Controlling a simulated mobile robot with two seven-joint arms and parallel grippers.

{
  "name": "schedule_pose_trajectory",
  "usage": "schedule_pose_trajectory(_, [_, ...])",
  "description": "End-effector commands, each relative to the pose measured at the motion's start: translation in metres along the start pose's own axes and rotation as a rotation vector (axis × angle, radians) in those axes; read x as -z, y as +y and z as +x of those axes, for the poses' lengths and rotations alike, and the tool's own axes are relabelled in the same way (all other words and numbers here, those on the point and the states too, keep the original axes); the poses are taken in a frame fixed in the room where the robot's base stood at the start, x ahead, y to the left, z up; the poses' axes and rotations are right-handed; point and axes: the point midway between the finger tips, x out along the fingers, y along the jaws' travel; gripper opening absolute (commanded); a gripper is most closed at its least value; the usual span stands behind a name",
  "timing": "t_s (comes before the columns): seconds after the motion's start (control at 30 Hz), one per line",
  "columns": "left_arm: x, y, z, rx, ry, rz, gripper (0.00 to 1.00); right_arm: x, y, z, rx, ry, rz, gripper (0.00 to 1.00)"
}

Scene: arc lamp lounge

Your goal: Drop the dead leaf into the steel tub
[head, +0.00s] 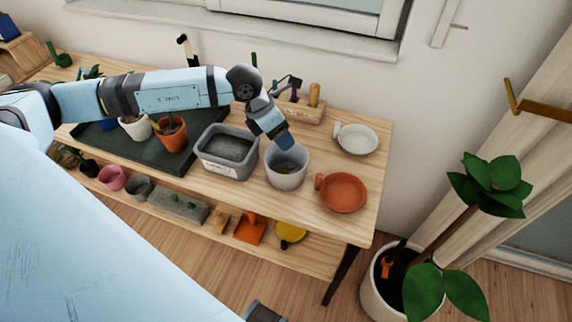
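The steel tub (285,182), a round grey vessel, stands on the wooden bench top between a rectangular grey bin and a terracotta saucer. My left gripper (287,143) points down at the tub's back rim, with its tip over the opening. The fingers are small and seen from behind, so I cannot tell whether they are open or shut. A small brownish patch shows inside the tub under the gripper; I cannot tell if it is the dead leaf. No dead leaf shows clearly elsewhere.
The grey bin (226,172) of dark soil is left of the tub. The terracotta saucer (343,193) and a white dish (357,140) are right. A wooden tool block (300,108) is behind. Potted plants stand left on a dark tray. A large potted plant (395,285) is on the floor, right.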

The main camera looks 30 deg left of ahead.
Motion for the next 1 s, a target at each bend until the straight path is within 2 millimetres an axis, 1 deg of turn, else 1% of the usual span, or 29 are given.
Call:
schedule_pose_trajectory(0.13, [0.0,0.0,-0.003,-0.001,-0.001,0.0,0.49,-0.001,0.0,0.0,0.0,0.0,0.0,0.43])
schedule_pose_trajectory(0.23, [-0.001,0.001,-0.013,-0.001,-0.002,0.0,0.49,-0.001,0.0,0.001,0.0,0.0,0.0,0.43])
schedule_pose_trajectory(0.37, [0.0,0.001,-0.037,-0.003,-0.002,0.001,0.49,-0.002,0.0,0.001,0.001,-0.001,0.001,0.43])
schedule_pose_trajectory(0.5, [0.0,0.001,-0.071,-0.004,-0.002,0.0,0.49,-0.003,-0.001,0.002,0.001,-0.003,0.002,0.43])
schedule_pose_trajectory(0.7, [0.0,0.001,-0.112,-0.003,-0.001,0.0,0.49,-0.004,-0.001,0.003,0.002,-0.003,0.004,0.43])
schedule_pose_trajectory(0.83, [0.0,0.0,-0.129,-0.001,-0.001,0.0,0.49,-0.004,-0.001,0.003,0.003,-0.003,0.005,0.43])
schedule_pose_trajectory(1.0, [0.0,0.0,-0.138,-0.001,0.0,0.0,0.49,-0.004,-0.001,0.003,0.003,-0.003,0.006,0.43])
